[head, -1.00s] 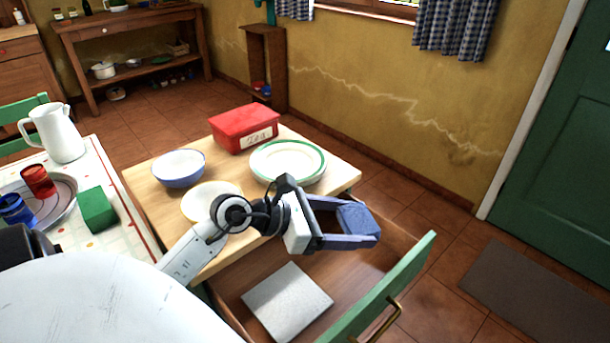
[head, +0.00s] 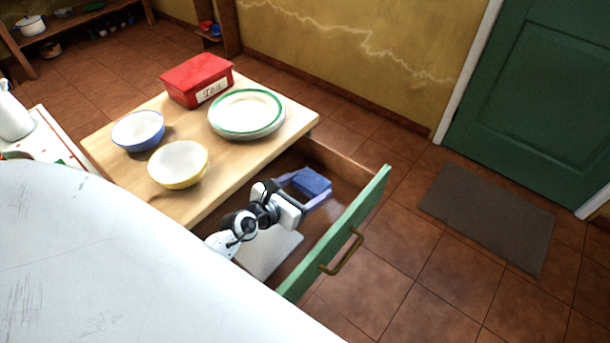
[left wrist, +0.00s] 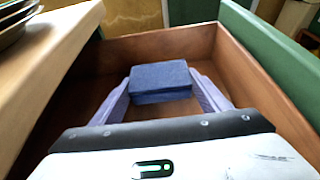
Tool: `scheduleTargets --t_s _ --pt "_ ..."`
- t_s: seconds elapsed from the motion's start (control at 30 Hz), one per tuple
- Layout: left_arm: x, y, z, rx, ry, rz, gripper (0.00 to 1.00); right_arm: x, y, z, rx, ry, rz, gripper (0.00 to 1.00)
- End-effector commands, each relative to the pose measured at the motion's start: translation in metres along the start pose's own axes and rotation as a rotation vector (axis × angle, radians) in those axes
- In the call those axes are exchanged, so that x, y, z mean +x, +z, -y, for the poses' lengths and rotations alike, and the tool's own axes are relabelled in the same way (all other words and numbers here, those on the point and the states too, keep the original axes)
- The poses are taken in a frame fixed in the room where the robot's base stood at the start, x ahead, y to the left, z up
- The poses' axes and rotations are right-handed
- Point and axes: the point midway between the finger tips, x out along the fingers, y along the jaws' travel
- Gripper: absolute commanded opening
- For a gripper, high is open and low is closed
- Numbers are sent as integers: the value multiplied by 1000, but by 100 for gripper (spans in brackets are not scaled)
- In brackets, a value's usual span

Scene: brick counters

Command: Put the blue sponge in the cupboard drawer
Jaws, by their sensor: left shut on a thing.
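The blue sponge (head: 312,182) is between the fingers of my left gripper (head: 309,187), which is shut on it. Gripper and sponge are over the open cupboard drawer (head: 346,189), inside its outline. In the left wrist view the sponge (left wrist: 160,82) sits between the two fingertips with the drawer's wooden walls (left wrist: 155,45) around it. I cannot tell whether the sponge touches the drawer floor. The drawer has a green front with a brass handle (head: 342,254). My right gripper is not in view.
A white flat item (head: 268,252) lies in the drawer, partly hidden by my left arm. On the cupboard top (head: 215,168) stand a red tea tin (head: 196,80), stacked plates (head: 246,112), a blue bowl (head: 138,131) and a yellow bowl (head: 178,164). A grey mat (head: 488,215) lies on the floor.

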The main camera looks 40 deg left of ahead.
Motion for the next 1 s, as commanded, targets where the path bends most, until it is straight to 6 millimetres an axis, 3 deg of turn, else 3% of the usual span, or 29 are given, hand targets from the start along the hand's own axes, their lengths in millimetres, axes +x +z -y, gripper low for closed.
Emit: scheduleTargets --t_s 0.23,0.67,0.7,0.8,1.0 --pt "14 -33 0 1 -1 -2 49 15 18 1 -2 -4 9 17" --pt "15 -37 0 -1 -1 -1 49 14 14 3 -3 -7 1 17" --pt "15 -36 0 -1 -1 0 73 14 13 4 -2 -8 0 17" --pt "15 -36 0 -1 -1 -2 88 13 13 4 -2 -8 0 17" --pt "14 -37 0 -1 -1 -3 88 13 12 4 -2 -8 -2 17"
